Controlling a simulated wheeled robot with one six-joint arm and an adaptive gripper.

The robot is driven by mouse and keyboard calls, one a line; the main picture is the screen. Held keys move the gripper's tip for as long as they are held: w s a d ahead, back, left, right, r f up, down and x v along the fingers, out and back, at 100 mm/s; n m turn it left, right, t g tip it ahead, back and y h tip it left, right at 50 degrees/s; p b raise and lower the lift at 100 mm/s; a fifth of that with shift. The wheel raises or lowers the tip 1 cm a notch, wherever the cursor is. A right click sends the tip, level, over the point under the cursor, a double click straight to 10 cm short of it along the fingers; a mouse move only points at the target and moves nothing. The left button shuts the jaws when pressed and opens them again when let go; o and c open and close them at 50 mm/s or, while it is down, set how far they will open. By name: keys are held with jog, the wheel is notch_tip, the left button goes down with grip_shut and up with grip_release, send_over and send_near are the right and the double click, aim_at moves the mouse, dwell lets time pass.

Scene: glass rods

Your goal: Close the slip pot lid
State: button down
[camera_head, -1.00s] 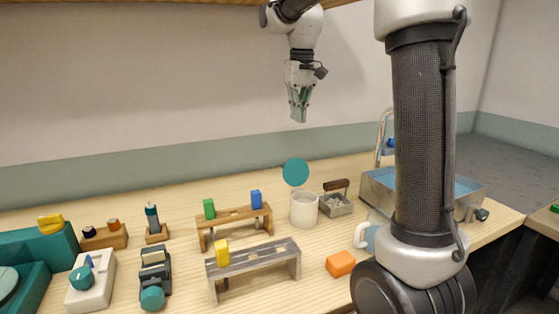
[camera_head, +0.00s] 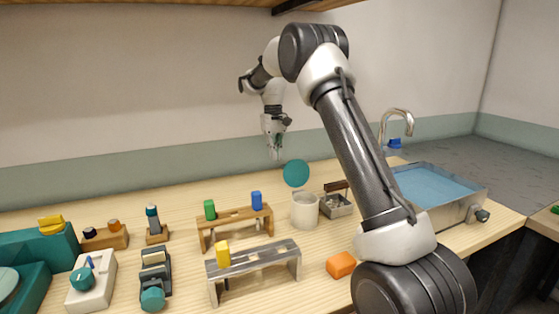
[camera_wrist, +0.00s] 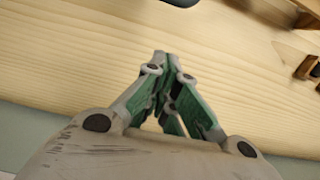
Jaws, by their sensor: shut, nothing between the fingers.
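The slip pot (camera_head: 304,211) is a white cylinder on the table in the head view. Its round teal lid (camera_head: 296,173) stands up at the pot's back rim, so the pot is open. My gripper (camera_head: 275,155) hangs above the back of the table, a little left of and above the lid, apart from it. The fingers are together and hold nothing. In the wrist view the gripper's green-padded fingers (camera_wrist: 163,62) meet over bare wood; the pot and lid are not seen there.
A wooden rack (camera_head: 235,222) with green and blue pieces stands left of the pot. A grey rack (camera_head: 255,262) with a yellow piece is in front. A metal caddy (camera_head: 337,206) stands right of the pot. An orange block (camera_head: 341,265) and a water basin (camera_head: 440,187) lie further right.

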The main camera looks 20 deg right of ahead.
jog(key=s, duration=0.2)
jog(key=s+f, duration=0.1)
jog(key=s, duration=0.1)
